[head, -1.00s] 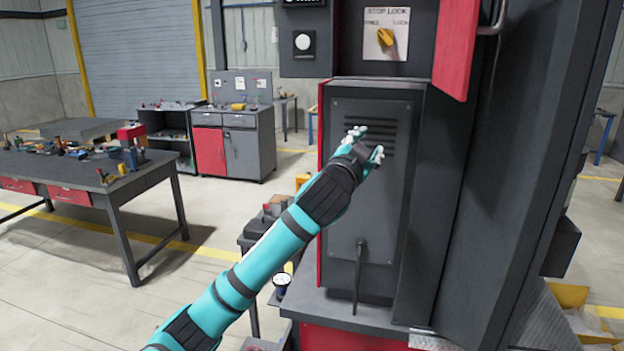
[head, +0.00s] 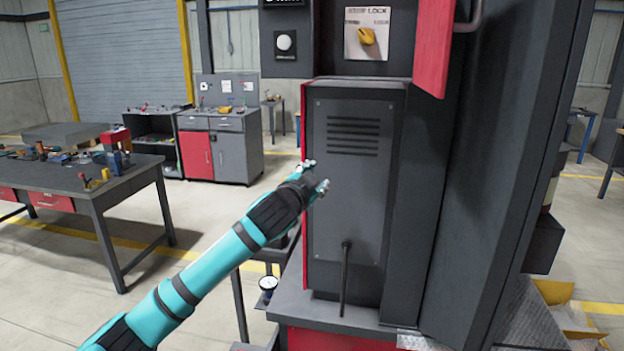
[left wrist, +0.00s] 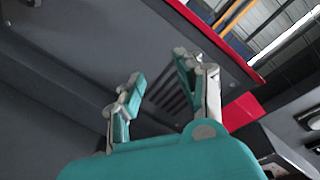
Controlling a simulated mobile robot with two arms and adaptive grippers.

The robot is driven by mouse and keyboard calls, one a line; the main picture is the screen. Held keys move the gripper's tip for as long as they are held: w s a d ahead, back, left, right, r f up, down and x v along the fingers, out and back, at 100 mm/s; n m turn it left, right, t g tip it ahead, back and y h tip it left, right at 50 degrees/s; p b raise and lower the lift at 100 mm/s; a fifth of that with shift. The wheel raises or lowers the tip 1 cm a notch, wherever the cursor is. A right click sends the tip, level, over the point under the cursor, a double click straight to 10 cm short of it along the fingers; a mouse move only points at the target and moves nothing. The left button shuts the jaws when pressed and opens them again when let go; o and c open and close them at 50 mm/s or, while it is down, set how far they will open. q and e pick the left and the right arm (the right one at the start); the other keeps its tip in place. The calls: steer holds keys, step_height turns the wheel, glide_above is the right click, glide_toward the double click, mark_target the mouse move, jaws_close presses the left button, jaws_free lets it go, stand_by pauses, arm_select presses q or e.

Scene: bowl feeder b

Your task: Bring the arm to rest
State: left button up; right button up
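My left arm reaches in from the lower left in the head view. Its left gripper (head: 317,176) is in front of the left part of the dark machine panel (head: 350,200), below the vent slots. In the left wrist view the two teal and grey fingers of the left gripper (left wrist: 165,95) stand apart with nothing between them. Vent slots show behind them. My right arm and right gripper are not in view.
A yellow rotary switch (head: 367,36) sits on a plate above the panel. A red door (head: 434,45) stands open at its right. A lever (head: 345,275) sticks out low on the panel. A workbench (head: 80,180) with tools stands at the left, with clear floor beside it.

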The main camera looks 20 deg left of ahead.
arm_select(q)
steer(key=s+a+f+n+g, duration=0.1)
steer(key=f+g, duration=0.1)
steer(key=f, duration=1.1)
steer(key=s+a+f+g+b, duration=0.1)
steer(key=s+f+g, duration=0.1)
steer(key=f, duration=1.2)
steer(key=s+a+f+n+g, duration=0.1)
steer(key=f+g, duration=0.1)
steer(key=f, duration=1.1)
steer(key=s+f+n+g, duration=0.1)
steer(key=s+f, duration=0.4)
steer(key=f, duration=0.3)
steer(key=s+f+g, duration=0.1)
steer(key=s+f, duration=0.4)
steer(key=f, duration=0.4)
steer(key=s+d+f+n+g+b, duration=0.1)
steer(key=s+f+g, duration=0.1)
steer(key=s+f, duration=0.95)
steer(key=s+d+f+g+b, duration=0.1)
steer(key=s+f+g, duration=0.1)
steer(key=s+f, duration=0.9)
steer(key=s+d+f+g, duration=0.1)
steer(key=s+f+g, duration=0.1)
steer(key=s, duration=1.2)
steer(key=s+d+f+n+g, duration=0.1)
steer(key=s+d+f+g, duration=0.1)
steer(key=s, duration=1.3)
steer(key=shift+d+f, duration=0.15)
steer(key=shift+f, duration=0.2)
